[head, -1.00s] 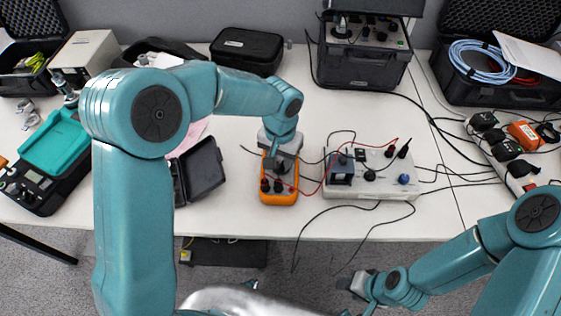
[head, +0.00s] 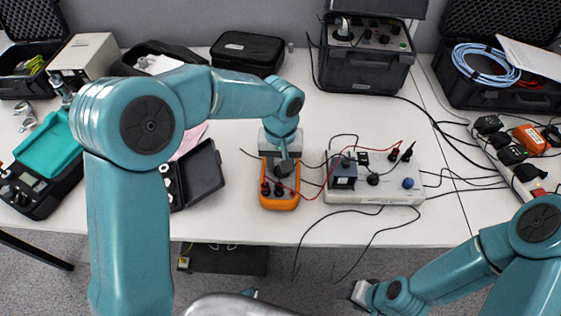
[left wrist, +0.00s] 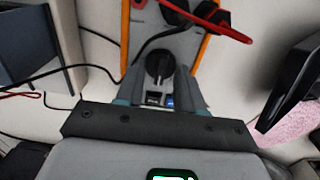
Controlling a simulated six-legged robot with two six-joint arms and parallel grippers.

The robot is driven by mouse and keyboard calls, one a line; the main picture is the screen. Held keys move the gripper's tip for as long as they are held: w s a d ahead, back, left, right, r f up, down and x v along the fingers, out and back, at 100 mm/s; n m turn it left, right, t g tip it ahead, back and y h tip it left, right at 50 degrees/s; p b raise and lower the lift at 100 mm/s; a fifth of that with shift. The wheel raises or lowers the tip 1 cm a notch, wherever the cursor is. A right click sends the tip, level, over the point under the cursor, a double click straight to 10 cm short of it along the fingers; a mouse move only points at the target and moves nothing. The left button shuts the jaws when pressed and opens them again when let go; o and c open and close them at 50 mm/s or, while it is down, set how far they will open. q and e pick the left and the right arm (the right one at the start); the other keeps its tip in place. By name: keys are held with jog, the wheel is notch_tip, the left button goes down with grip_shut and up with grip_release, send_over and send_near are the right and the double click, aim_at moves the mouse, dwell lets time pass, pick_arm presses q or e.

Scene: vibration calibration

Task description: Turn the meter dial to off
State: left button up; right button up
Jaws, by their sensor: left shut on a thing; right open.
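The orange and grey multimeter (head: 281,200) lies on the table below my left gripper. In the left wrist view its orange edge (left wrist: 207,45) and grey face show, with the black meter dial (left wrist: 159,67) in the middle. My left gripper (head: 284,165) is over the meter, and in the left wrist view its fingertips (left wrist: 160,80) stand on both sides of the dial, shut on it. The dial's pointer setting is too small to read. My right gripper (head: 362,292) is open and empty, low in front of the table.
A grey control box (head: 375,190) with knobs and a small dark block (head: 343,172) stands right of the meter, with red and black leads between them. An open black case (head: 203,172) lies to the left. A power strip (head: 512,165) is at the right.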

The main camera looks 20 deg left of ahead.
pick_arm(q)
jog(key=o, duration=1)
jog(key=shift+r, duration=0.15)
notch_tip(320, 180, up, 16)
jog(key=shift+r+p, duration=0.1)
jog(key=shift+p, duration=1)
jog(key=shift+o, duration=0.2)
